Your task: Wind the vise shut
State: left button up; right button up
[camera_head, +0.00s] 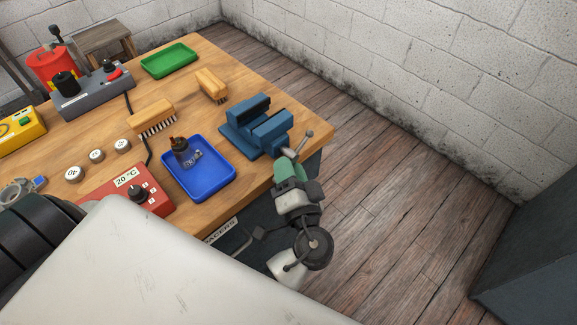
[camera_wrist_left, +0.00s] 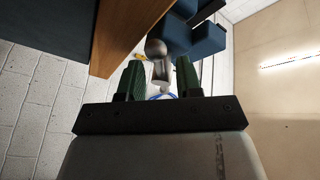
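The blue vise (camera_head: 272,132) sits at the right corner of the wooden workbench, with a gap showing between its two jaws. Its metal handle bar (camera_head: 301,145) ends in a round knob and sticks out past the bench edge. My left gripper (camera_head: 289,172), with green fingers, is at the handle, just off the bench edge. In the left wrist view the fingers (camera_wrist_left: 158,80) stand apart, with the metal handle (camera_wrist_left: 160,70) between and just beyond them and some space at its sides. The vise body (camera_wrist_left: 208,38) shows behind. My right gripper is not in view.
A blue tray (camera_head: 225,186) with a dark bottle-like item and a small metallic piece is left of the vise. Two brushes, a green tray (camera_head: 170,58), a red 20 °C unit (camera_head: 108,199) and a grey control box (camera_head: 93,95) share the bench (camera_head: 215,130). Open floor lies right.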

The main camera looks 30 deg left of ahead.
pick_arm(q)
jog(key=b+v, duration=0.2)
jog(key=v, duration=0.8)
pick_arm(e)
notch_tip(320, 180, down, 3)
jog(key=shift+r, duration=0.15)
